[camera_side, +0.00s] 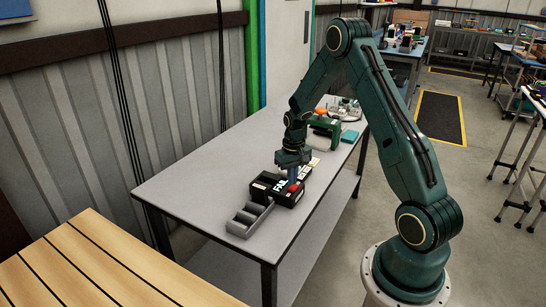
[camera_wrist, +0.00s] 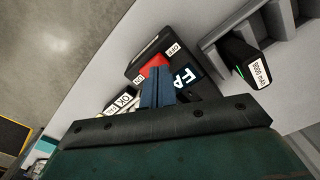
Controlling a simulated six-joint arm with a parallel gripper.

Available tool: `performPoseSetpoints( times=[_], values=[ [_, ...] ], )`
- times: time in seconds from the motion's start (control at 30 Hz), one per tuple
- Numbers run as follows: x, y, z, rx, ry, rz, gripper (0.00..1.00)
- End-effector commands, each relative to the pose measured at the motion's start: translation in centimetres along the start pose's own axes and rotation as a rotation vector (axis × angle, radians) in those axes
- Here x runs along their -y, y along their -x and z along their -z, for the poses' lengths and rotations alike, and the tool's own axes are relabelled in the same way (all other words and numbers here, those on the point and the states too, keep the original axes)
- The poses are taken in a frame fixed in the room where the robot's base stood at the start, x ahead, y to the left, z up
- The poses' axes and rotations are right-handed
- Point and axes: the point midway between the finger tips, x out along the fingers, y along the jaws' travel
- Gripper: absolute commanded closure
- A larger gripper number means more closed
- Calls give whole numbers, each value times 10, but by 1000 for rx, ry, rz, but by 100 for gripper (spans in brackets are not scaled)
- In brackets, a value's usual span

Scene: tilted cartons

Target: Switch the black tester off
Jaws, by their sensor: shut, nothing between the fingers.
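The black tester (camera_side: 262,187) stands on the grey table, with a "FAIL" display on its top. In the wrist view the tester (camera_wrist: 146,50) shows a red switch (camera_wrist: 153,63) between an "OFF" label (camera_wrist: 172,50) and an "ON" label (camera_wrist: 139,78). The red switch also shows in the side view (camera_side: 293,187). My gripper (camera_wrist: 156,76) is shut and empty, pointing down over the tester with its blue fingertips right at the red switch. I cannot tell whether they touch it. The fingers hide part of the switch and display.
A grey compartment tray (camera_side: 240,229) lies at the tester's near side. A black pack marked "9000 mAh" (camera_wrist: 245,62) sits at the tray in the wrist view. A green device (camera_side: 325,128) and a teal block (camera_side: 350,136) stand farther back.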

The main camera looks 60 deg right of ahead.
Motion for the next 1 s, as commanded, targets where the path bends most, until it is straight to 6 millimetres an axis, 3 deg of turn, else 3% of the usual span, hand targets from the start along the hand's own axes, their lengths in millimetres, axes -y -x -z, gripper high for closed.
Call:
performPoseSetpoints(
  times=[1.0],
  values=[
    [0,-9,0,0,0,0,100]
  ],
)
